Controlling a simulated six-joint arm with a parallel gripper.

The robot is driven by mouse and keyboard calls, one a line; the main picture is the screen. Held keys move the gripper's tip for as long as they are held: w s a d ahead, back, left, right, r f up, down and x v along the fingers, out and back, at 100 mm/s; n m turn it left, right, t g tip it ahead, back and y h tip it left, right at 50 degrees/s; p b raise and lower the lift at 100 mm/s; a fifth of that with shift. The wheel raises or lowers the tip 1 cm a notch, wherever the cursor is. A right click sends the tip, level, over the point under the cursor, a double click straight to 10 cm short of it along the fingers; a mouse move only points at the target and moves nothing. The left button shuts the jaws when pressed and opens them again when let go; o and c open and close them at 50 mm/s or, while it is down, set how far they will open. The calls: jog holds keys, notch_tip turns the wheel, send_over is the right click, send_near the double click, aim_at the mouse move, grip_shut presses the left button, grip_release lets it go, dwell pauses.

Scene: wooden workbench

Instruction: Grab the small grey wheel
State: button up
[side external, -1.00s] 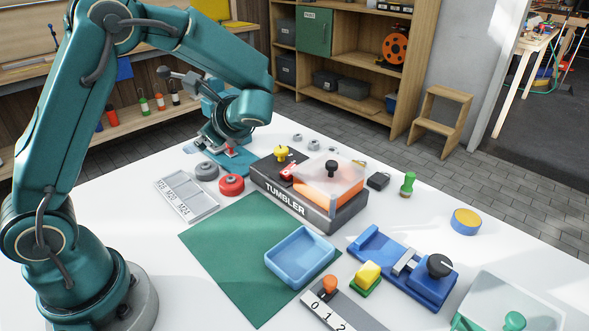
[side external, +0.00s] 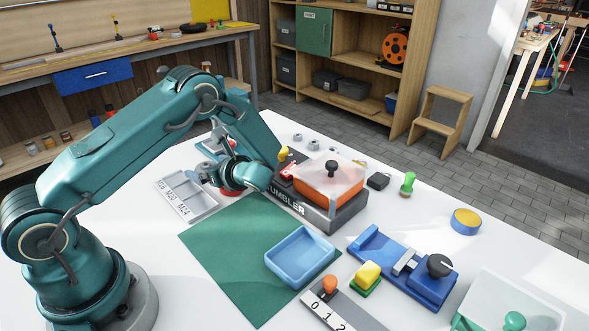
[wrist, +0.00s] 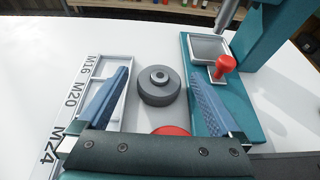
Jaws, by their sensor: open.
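The grey wheel (wrist: 162,87) lies flat on the white bench in the wrist view, a dark disc with a raised hub and a centre hole. My gripper (wrist: 159,72) is open, its two blue fingers apart on the left and right of the wheel, with visible gaps on both sides. I cannot tell the fingers' height above the bench. A red wheel (wrist: 171,131) lies just nearer to my gripper's body, which partly hides it.
A grey tray marked M16, M20, M24 (side external: 173,184) lies left of the wheel. A teal press with a red knob (wrist: 224,65) stands close on the right. The tumbler box (side external: 335,220) is beside my wrist. The green mat (side external: 225,262) is bare except for the blue tray (side external: 268,262).

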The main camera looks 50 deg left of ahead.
jog(key=shift+a, duration=0.1)
jog(key=c, duration=1.4)
jog(key=shift+r, duration=0.15)
